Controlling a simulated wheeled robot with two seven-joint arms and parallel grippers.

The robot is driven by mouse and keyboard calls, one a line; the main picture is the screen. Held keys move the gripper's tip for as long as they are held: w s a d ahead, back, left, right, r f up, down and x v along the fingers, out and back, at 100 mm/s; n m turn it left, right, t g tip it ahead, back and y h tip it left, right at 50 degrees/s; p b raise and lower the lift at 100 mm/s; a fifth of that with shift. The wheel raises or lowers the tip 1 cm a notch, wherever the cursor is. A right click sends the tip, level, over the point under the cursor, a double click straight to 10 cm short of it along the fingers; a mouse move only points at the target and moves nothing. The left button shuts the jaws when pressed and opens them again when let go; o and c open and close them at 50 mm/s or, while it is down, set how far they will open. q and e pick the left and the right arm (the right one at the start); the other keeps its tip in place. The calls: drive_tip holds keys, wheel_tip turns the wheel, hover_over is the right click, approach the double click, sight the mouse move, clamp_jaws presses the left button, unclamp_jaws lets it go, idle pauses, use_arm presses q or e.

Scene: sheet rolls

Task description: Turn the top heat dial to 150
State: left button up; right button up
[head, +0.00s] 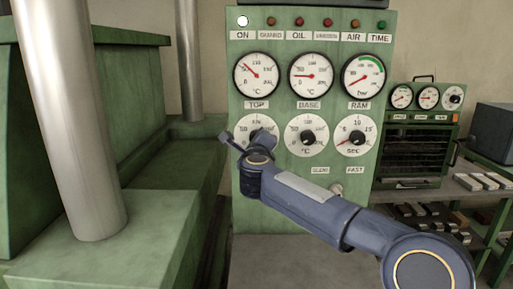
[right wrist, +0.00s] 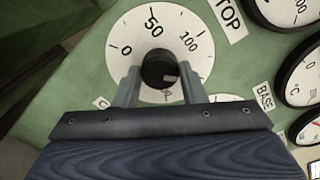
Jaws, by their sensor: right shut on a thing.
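The top heat dial (head: 264,122) is a white scale with a black knob on the green control panel, under the TOP label. In the right wrist view the dial (right wrist: 122,32) shows 0, 50 and 100. My right gripper (right wrist: 159,76) is shut on the black knob (right wrist: 157,64), one finger on each side. A small light mark on the knob lies toward the lower right, past the 100 side. The fingers and gripper body hide the lower scale. In the head view my right gripper (head: 249,143) covers much of the dial. My left gripper is not in view.
The BASE dial (head: 308,122) and SEC dial (head: 356,123) sit to the right, with three gauges above. The ON lamp (head: 243,21) is lit white. A green press with a steel column (head: 75,130) stands left. A bench (head: 455,185) with a small unit is at right.

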drive_tip(key=shift+f+m+b, duration=0.1)
drive_tip(key=shift+m+b, duration=0.35)
drive_tip(key=shift+m, duration=0.65)
drive_tip(key=o, duration=1)
drive_tip(key=shift+s, duration=0.1)
drive_tip(key=s+b, duration=0.2)
drive_tip(key=s, duration=0.5)
drive_tip(key=shift+s, duration=0.35)
